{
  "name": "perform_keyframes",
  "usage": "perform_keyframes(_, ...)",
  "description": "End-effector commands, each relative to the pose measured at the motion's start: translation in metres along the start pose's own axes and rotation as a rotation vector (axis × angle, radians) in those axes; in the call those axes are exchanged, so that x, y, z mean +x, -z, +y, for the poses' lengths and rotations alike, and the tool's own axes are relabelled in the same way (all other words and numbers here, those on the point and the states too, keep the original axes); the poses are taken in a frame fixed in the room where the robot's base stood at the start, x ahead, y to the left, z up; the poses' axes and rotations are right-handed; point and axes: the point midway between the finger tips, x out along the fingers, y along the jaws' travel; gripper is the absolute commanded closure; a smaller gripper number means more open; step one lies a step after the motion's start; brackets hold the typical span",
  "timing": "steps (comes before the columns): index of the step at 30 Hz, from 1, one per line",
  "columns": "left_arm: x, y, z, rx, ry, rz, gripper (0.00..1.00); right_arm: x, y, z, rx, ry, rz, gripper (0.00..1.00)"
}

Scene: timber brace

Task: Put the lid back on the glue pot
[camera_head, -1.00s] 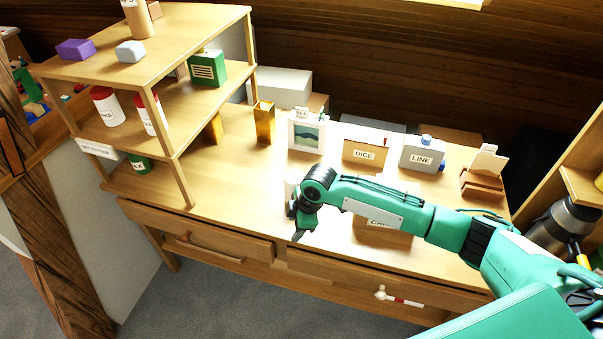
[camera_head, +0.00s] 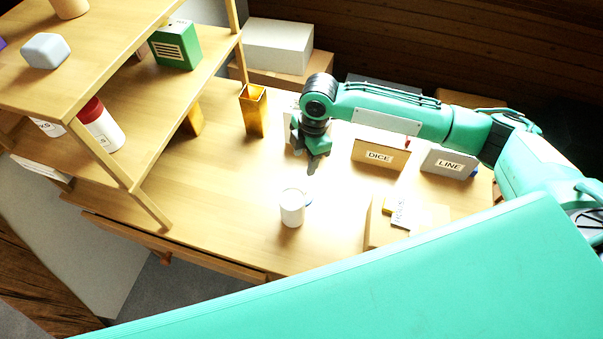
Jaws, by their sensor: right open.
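A white pot (camera_head: 292,210), likely the glue pot, stands upright on the desk with its pale round top facing up. A thin blue edge (camera_head: 309,197) shows just behind its right side; I cannot tell whether this is the lid. My right gripper (camera_head: 317,168) points down over the desk, behind and slightly right of the pot. It is open, apart from the pot, with nothing visible in it. My left gripper is not in view.
A wooden shelf with a green box (camera_head: 175,45) and a red-lidded jar (camera_head: 101,125) stands left. A brass holder (camera_head: 253,110), the DICE box (camera_head: 380,155) and the LINE box (camera_head: 450,163) stand along the back. An open box (camera_head: 378,232) is right of the pot.

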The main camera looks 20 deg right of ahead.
Motion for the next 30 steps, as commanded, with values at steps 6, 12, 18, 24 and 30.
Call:
perform_keyframes(6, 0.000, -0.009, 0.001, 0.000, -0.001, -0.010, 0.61, -0.002, 0.000, -0.003, -0.010, 0.007, -0.004, 0.48)
perform_keyframes(12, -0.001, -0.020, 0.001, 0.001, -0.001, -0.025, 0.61, -0.002, 0.000, -0.003, -0.010, 0.006, -0.004, 0.48)
perform_keyframes(18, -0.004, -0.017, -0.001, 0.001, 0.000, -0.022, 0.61, 0.012, 0.000, -0.003, -0.008, 0.009, -0.003, 0.48)
perform_keyframes(24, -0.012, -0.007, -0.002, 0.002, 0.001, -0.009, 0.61, 0.052, 0.000, -0.004, -0.008, 0.010, -0.004, 0.48)
perform_keyframes(30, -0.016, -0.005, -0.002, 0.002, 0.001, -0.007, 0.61, 0.080, 0.000, -0.004, -0.008, 0.007, -0.004, 0.48)
